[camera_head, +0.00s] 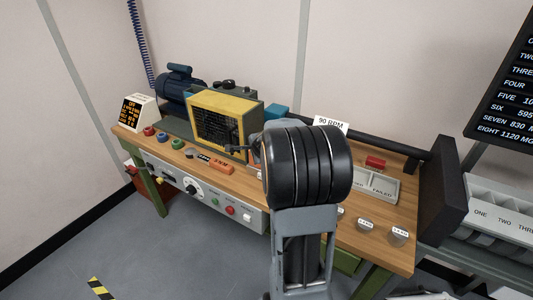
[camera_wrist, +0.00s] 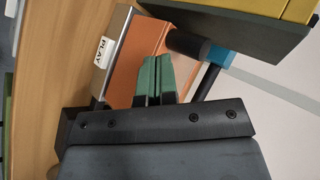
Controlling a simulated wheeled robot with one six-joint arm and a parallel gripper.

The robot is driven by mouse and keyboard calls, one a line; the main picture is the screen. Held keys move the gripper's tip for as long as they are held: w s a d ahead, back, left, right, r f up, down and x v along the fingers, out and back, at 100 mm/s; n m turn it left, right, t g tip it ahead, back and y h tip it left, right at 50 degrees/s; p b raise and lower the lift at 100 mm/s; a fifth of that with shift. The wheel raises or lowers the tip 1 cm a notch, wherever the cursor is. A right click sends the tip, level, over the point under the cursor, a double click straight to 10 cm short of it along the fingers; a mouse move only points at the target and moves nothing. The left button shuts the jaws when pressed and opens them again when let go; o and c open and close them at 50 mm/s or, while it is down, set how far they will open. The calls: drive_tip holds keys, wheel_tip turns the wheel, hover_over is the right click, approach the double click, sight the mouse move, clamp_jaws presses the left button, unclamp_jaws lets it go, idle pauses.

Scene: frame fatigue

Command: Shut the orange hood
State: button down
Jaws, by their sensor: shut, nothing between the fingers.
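In the wrist view, an orange box-like body (camera_wrist: 139,55), which looks like the orange hood, stands beside a grey plate with a PLAY label (camera_wrist: 104,50). Whether it is open or shut I cannot tell. My gripper (camera_wrist: 158,60) has its green fingers together, empty, in front of the orange surface; whether they touch it is unclear. In the head view my dark arm covers the middle of the bench, and I cannot make out the hood or my fingertips there.
A wooden workbench (camera_head: 172,150) carries a yellow-framed grille (camera_head: 225,121), a blue motor (camera_head: 177,90), several coloured knobs and a grey tray (camera_head: 377,185). In the wrist view, a black and blue cylinder (camera_wrist: 200,48) lies right of the orange body, below a yellow-edged dark panel (camera_wrist: 240,28).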

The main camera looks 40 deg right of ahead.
drive_tip(key=a+p+v, duration=0.2)
drive_tip(key=p+v, duration=0.2)
drive_tip(key=v, duration=0.6)
drive_tip(key=s+a+n+g+y, duration=0.1)
drive_tip(key=s+a+n+g, duration=0.1)
drive_tip(key=s+a+n, duration=0.4)
drive_tip(key=s+a+n+g+y, duration=0.2)
drive_tip(key=s+a+n, duration=0.5)
drive_tip(key=a+n, duration=0.7)
drive_tip(key=shift+s+a+f+n+g, duration=0.25)
drive_tip(key=shift+f+n+g, duration=0.15)
drive_tip(key=shift+n, duration=0.5)
